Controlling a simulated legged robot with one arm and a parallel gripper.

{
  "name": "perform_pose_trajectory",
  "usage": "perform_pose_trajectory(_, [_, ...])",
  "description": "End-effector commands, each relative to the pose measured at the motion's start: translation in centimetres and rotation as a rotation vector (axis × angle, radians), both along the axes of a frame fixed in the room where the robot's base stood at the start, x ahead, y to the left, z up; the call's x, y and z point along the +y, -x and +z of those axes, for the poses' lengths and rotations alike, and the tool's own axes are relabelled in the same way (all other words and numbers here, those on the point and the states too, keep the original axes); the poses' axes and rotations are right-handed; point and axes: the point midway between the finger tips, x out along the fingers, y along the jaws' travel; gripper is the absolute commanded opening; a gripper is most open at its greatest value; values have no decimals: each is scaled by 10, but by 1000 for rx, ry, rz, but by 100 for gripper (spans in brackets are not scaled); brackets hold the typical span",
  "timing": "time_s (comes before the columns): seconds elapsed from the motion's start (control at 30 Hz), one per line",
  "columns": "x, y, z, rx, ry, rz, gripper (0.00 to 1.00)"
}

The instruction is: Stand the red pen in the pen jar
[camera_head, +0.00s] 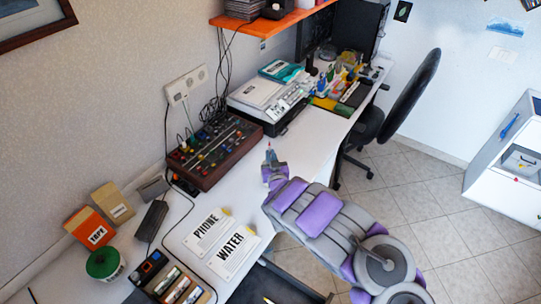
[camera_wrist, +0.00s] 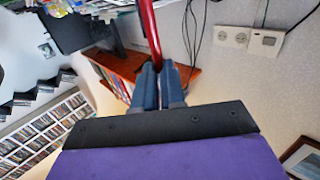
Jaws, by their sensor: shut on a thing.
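The red pen (camera_wrist: 150,28) rises from between the blue fingers of my gripper (camera_wrist: 158,70) in the wrist view. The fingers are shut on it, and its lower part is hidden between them. In the head view my gripper (camera_head: 269,153) is at the end of my purple and grey arm, over the white desk and right of the brown mixer. The pen is too small there to make out clearly. I cannot pick out the pen jar for sure; a cluster of colourful upright items (camera_head: 335,82) stands at the desk's far end.
The brown mixer (camera_head: 213,151) and a printer (camera_head: 270,98) stand along the wall. PHONE and WATER papers (camera_head: 222,244), a green round container (camera_head: 103,263) and an orange TAPE box (camera_head: 91,229) are nearer. A black chair (camera_head: 401,98) is beside the desk's far end.

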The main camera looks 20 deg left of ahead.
Motion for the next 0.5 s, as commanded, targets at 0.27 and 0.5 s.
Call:
perform_pose_trajectory(0.27, [0,0,-22,0,-2,0,0])
perform_pose_trajectory(0.5, [0,0,-40,0,-2,0,0])
